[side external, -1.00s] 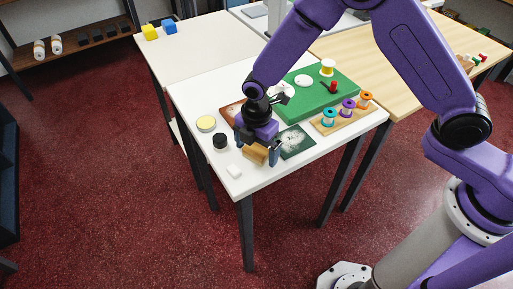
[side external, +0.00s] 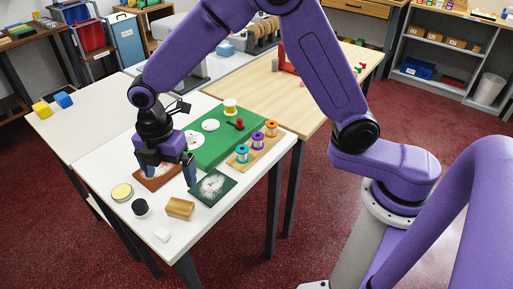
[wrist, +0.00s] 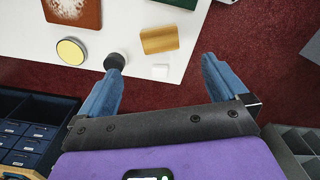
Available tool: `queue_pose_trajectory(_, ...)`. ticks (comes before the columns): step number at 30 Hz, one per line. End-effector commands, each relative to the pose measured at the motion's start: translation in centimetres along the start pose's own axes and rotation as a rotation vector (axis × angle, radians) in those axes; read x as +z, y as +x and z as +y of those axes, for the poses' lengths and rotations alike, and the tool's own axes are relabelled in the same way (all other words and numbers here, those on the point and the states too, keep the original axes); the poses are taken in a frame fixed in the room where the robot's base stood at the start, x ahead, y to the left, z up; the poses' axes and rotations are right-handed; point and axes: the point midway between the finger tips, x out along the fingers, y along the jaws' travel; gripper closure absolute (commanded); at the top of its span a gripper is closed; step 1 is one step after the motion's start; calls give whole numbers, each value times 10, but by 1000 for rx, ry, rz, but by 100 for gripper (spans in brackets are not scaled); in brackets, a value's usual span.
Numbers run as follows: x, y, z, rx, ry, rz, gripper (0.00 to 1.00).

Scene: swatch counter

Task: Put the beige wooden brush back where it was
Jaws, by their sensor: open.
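My gripper (side external: 165,178) is open and empty, above the table behind the brush in the side view. In the wrist view my gripper (wrist: 162,68) has its fingers spread wide with nothing between them. The brush's underside is hidden.
Around the brush are the black jar (side external: 140,208), white block (side external: 162,235), yellow-topped tin (side external: 122,192) and dark green patterned card (side external: 212,187). A rust-brown card (side external: 158,180) lies under my gripper. A green mat (side external: 215,146) and spool rack (side external: 257,151) stand farther back.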

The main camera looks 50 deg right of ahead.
Motion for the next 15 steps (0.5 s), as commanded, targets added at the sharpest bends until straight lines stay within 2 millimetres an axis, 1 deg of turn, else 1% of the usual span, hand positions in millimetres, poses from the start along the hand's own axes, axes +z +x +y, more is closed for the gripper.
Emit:
queue_pose_trajectory(4,2,-4,-5,2,16,1,0)
queue_pose_trajectory(7,5,-12,-18,5,60,2,0)
queue_pose_trajectory(11,13,-27,-49,9,156,5,0)
queue_pose_trajectory(15,24,-42,-89,12,274,8,0)
